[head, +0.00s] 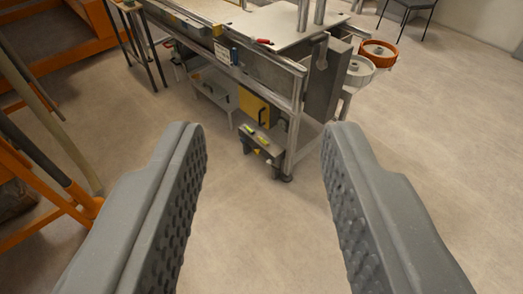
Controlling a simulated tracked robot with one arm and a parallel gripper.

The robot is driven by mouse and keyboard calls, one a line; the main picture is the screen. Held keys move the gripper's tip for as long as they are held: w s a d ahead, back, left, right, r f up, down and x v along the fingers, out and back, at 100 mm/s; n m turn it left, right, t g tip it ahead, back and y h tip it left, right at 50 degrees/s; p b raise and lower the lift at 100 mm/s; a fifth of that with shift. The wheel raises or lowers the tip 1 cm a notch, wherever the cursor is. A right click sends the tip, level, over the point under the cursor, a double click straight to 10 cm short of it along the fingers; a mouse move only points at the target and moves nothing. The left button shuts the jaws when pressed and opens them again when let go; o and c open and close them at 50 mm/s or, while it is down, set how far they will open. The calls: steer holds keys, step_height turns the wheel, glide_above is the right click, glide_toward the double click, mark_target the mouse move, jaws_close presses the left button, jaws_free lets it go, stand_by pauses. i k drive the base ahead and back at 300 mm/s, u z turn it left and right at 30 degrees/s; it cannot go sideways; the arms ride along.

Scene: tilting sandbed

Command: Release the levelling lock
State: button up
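My gripper (266,142) is open and empty, with its two grey studded fingers wide apart in the foreground. Beyond it stands the metal-framed sandbed bench (297,95), some distance away and touching neither finger. A small red-handled part (264,41) lies at the bench's upper edge; I cannot tell whether it is the levelling lock. A yellow panel box (257,108) with a dark handle is on the lower frame. Below it, a grey box with yellow marks (262,148) sits low at the near corner. The lock cannot be identified with certainty at this distance.
An orange rack (45,215) with long-handled tools leans in at the left. An orange bench (60,40) stands at the back left. Bare floor (255,235) lies between my gripper and the bench.

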mark_target(273, 166)
steer(key=k, duration=1.35)
steer(key=u, duration=0.3)
steer(key=i, duration=0.7)
steer(key=u, duration=0.5)
steer(key=i, duration=2.45)
steer(key=z, duration=1.25)
steer(key=i, duration=0.7)
steer(key=z, duration=0.45)
steer(key=k, duration=0.85)
